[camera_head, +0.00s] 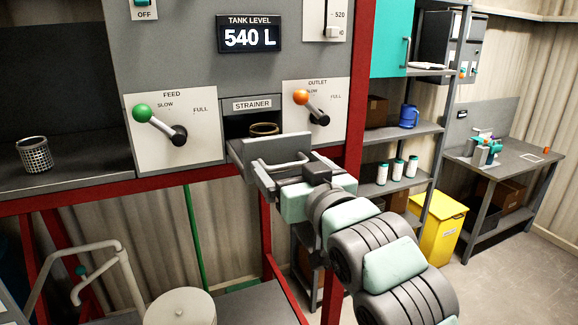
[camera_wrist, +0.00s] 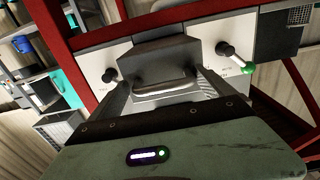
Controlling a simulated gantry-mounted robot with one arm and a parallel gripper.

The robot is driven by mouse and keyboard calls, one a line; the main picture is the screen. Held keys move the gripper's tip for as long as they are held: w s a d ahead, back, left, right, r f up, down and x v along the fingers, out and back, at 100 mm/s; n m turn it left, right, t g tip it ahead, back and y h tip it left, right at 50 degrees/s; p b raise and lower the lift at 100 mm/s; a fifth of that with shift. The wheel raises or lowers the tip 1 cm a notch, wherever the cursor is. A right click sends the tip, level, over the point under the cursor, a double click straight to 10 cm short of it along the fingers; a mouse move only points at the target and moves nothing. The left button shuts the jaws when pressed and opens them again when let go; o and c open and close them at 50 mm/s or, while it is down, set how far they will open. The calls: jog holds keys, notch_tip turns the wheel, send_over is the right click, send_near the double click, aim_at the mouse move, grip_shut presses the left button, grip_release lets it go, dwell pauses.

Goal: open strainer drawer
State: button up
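The strainer drawer's grey front (camera_head: 272,149) stands out from the panel below the STRAINER label (camera_head: 252,104). A brass-coloured ring (camera_head: 264,129) shows in the dark opening behind it. The drawer's pale bar handle (camera_head: 286,164) faces my gripper (camera_head: 288,176). In the wrist view, the drawer front (camera_wrist: 160,58) and handle (camera_wrist: 165,88) lie ahead between the fingers of my gripper (camera_wrist: 165,91). The fingers are spread, one near each end of the handle. Whether they touch it I cannot tell.
The FEED lever with a green knob (camera_head: 141,113) is left of the drawer; the OUTLET lever with an orange knob (camera_head: 301,97) is close on the right. A mesh basket (camera_head: 35,154) stands on the left shelf. A red frame post (camera_head: 357,90) rises beside the panel.

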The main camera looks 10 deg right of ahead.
jog(key=shift+s, duration=0.15)
jog(key=b+v, duration=0.1)
jog(key=v, duration=0.9)
jog(key=shift+s+b, duration=0.3)
jog(key=shift+b, duration=0.05)
jog(key=shift+w+d+r, duration=0.1)
